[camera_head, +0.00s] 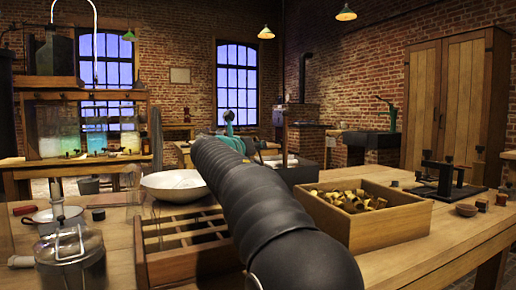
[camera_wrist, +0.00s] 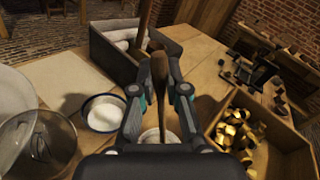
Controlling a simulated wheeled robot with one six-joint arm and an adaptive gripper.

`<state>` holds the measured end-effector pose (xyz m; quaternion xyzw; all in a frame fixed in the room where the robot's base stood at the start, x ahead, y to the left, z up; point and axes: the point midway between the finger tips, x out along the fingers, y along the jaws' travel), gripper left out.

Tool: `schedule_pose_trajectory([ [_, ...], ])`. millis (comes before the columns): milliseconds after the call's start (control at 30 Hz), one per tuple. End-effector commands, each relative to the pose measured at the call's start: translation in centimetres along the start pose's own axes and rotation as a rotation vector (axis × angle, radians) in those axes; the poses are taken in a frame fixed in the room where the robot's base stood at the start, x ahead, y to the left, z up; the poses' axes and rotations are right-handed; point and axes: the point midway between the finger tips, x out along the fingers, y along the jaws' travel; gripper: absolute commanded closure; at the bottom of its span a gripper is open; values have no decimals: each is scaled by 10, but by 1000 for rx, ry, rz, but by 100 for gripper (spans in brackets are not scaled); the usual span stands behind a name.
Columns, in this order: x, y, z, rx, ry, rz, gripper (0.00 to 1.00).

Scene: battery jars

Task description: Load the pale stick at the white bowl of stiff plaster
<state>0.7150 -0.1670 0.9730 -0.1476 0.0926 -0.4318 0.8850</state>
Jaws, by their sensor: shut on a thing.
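My gripper (camera_wrist: 161,88) is shut on a brown wooden stick (camera_wrist: 158,66) with a broader upper part, seen in the wrist view. The stick's lower end runs down between the fingers toward a small white-rimmed vessel (camera_wrist: 150,134), mostly hidden by my gripper; I cannot tell whether they touch. A dark-rimmed bowl (camera_wrist: 103,113) with white contents stands left of the gripper. A large white bowl (camera_head: 173,187) with pale contents stands left of my arm in the head view. I cannot tell which bowl holds the stiff plaster. In the head view my arm hides most of the gripper.
A wooden box of brass pieces (camera_head: 385,228) stands right of my arm. An empty divided wooden tray (camera_head: 165,262) lies at its left. A dark box (camera_wrist: 102,47) with white rolls and an upright stick (camera_wrist: 146,18) stands beyond the gripper. A glass jar (camera_head: 70,250) stands front left.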

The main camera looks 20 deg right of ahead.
Motion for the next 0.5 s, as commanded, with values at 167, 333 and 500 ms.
schedule_pose_trajectory([
  [167,0,0,0,0,0,0,100],
  [333,0,1,-2,0,0,0,100],
  [500,0,1,-4,0,0,0,100],
])
